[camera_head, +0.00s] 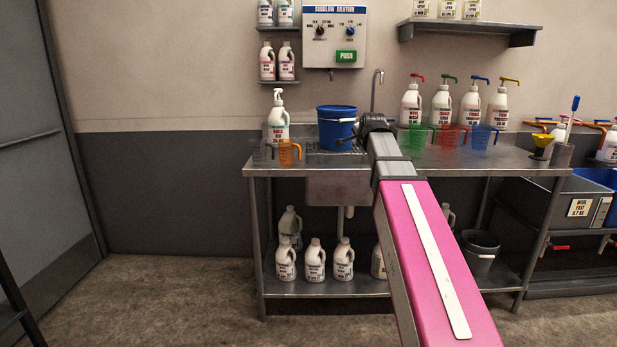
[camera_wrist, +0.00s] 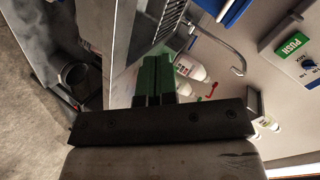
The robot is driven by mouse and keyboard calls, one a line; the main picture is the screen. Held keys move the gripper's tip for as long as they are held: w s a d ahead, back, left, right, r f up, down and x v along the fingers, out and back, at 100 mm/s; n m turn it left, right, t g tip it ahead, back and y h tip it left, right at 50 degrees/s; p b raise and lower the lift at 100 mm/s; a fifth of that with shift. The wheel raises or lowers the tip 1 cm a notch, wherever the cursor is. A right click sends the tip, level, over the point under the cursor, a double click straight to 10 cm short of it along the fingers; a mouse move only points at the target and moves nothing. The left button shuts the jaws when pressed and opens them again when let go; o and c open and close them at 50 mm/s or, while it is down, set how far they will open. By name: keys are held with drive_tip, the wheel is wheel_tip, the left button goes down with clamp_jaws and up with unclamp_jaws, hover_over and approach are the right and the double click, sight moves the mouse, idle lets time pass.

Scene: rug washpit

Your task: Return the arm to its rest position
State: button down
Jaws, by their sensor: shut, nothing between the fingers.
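My arm reaches forward over the steel bench in the head view, and its wrist end is just right of the blue bucket (camera_head: 337,128). In the wrist view my gripper (camera_wrist: 157,62) shows its two green-and-black fingers pressed together, with nothing held between them. In the head view the fingers are too small to make out clearly. Part of the blue bucket also shows at the top of the wrist view (camera_wrist: 232,10).
The steel bench (camera_head: 520,160) carries a white pump bottle (camera_head: 278,120), an orange jug (camera_head: 289,153), and green (camera_head: 417,136), red (camera_head: 452,137) and blue (camera_head: 482,137) jugs. A curved tap (camera_head: 376,85) rises behind the wrist. Floor at the left (camera_head: 170,290) is clear.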

drive_tip(key=s+f+n+g, duration=0.2)
drive_tip(key=f, duration=0.6)
drive_tip(key=s+f+n+g, duration=0.1)
drive_tip(key=s+f, duration=0.2)
drive_tip(key=f, duration=0.6)
drive_tip(key=s+f+n+g, duration=0.4)
drive_tip(key=s+f, duration=0.8)
drive_tip(key=f, duration=0.3)
drive_tip(key=s+f+n+g, duration=0.5)
drive_tip(key=s+f, duration=0.7)
drive_tip(key=f, duration=0.4)
drive_tip(key=shift+s+a, duration=0.25)
drive_tip(key=shift+a, duration=0.05)
